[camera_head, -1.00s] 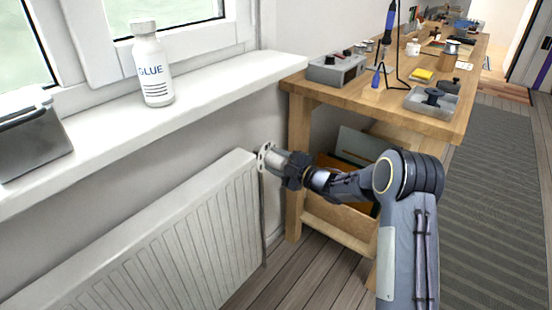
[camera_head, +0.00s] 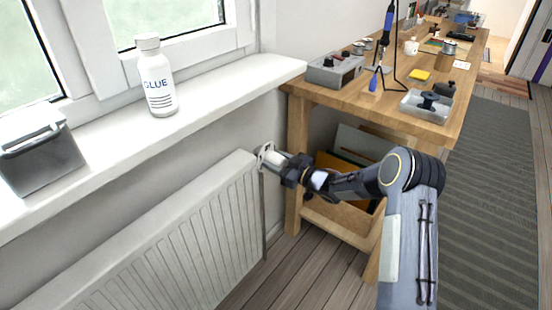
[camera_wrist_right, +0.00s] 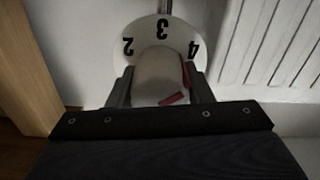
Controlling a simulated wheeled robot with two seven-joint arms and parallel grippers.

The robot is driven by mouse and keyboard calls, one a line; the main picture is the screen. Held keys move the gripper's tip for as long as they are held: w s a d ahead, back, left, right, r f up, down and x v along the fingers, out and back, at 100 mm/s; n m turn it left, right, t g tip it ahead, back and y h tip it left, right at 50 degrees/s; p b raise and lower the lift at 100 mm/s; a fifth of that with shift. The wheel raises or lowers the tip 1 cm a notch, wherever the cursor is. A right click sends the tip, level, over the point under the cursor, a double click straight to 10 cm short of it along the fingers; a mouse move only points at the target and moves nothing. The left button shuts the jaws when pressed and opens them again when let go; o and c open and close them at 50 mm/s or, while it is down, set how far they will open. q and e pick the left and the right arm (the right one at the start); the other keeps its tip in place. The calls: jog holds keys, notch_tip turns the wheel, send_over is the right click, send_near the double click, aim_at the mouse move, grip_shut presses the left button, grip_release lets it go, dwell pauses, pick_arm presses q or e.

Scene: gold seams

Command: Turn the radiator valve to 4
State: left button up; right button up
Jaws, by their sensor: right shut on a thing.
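The radiator valve shows in the right wrist view as a pale knob (camera_wrist_right: 158,76) in front of a white dial plate (camera_wrist_right: 148,32) with black figures 2, 3 and 4. A red mark lies on the knob's near end, and a red strip runs along its right side, below the 4. My right gripper (camera_wrist_right: 160,88) is shut on the knob, one finger on each side. In the head view my right gripper (camera_head: 272,160) is at the radiator's (camera_head: 190,235) far upper corner, where the valve is mostly hidden. My left gripper is not in view.
A white windowsill (camera_head: 220,85) above the radiator carries a glue bottle (camera_head: 157,80) and a grey box (camera_head: 40,155). A wooden workbench (camera_head: 385,105) with tools stands right of the valve, its leg (camera_head: 297,165) close to my gripper. A striped rug (camera_head: 490,200) covers the floor at right.

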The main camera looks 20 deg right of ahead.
aim_at(284, 166)
jog(key=shift+f+m, duration=0.1)
jog(key=shift+m, duration=0.5)
jog(key=o, duration=1)
jog(key=p+v, duration=0.1)
jog(key=v, duration=0.6)
jog(key=shift+s+d+p, duration=0.25)
jog(key=shift+s+p, duration=0.05)
jog(key=shift+s, duration=0.05)
